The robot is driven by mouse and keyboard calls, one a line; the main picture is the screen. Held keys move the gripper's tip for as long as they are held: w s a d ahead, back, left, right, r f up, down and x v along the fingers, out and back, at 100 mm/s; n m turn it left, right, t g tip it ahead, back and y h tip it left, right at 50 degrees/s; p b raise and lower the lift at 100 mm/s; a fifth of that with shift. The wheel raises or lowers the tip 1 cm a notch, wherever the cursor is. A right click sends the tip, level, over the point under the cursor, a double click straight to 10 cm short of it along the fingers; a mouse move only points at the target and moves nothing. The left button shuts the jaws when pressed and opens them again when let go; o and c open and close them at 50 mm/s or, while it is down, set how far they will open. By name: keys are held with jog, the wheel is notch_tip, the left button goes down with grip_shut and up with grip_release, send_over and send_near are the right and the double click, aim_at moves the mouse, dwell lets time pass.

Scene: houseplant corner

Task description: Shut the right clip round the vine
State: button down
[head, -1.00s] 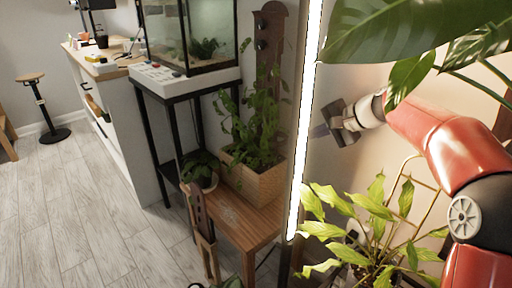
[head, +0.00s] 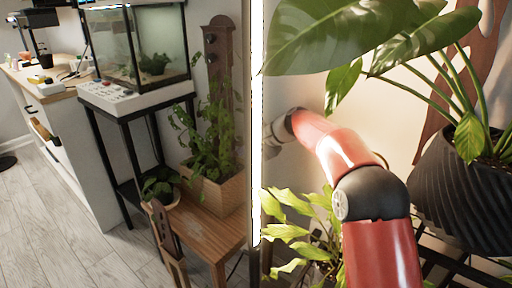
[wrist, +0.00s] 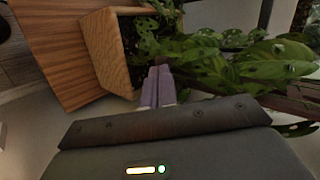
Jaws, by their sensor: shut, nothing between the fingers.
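The vine (head: 208,130) is a leafy green plant rising from a wooden planter box (head: 218,195) beside a brown wooden post (head: 219,75) in the head view. Its leaves also fill the upper right of the wrist view (wrist: 230,65). Small dark round fittings show on the post, but I cannot make out the right clip or its state. My gripper (wrist: 158,86) is shut and empty, its two pale fingers together near the leaves and the box's corner. In the head view its fingers are hidden around the bright vertical strip.
The bright strip (head: 256,130) stands between my arm and the planter in the head view. Large leaves (head: 350,30) overhang my arm. A black ribbed pot (head: 455,190) stands right.

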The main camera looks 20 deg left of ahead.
jog(key=shift+a, duration=0.3)
jog(key=shift+s+a+m+t, duration=0.15)
jog(key=shift+a+m+t, duration=0.05)
jog(key=shift+m+t, duration=0.1)
jog(key=shift+s+a+m+t+b, duration=0.3)
jog(key=shift+a+m+t+b, duration=0.2)
jog(key=shift+m, duration=0.1)
jog(key=shift+s+a+m+t+h+p, duration=0.25)
jog(key=shift+a+m+t+p, duration=0.1)
jog(key=shift+a, duration=0.4)
jog(key=shift+s+a+m+t+h+p, duration=0.15)
jog(key=shift+s+a+m+t+p, duration=0.15)
jog(key=shift+a, duration=0.45)
jog(key=shift+w, duration=0.15)
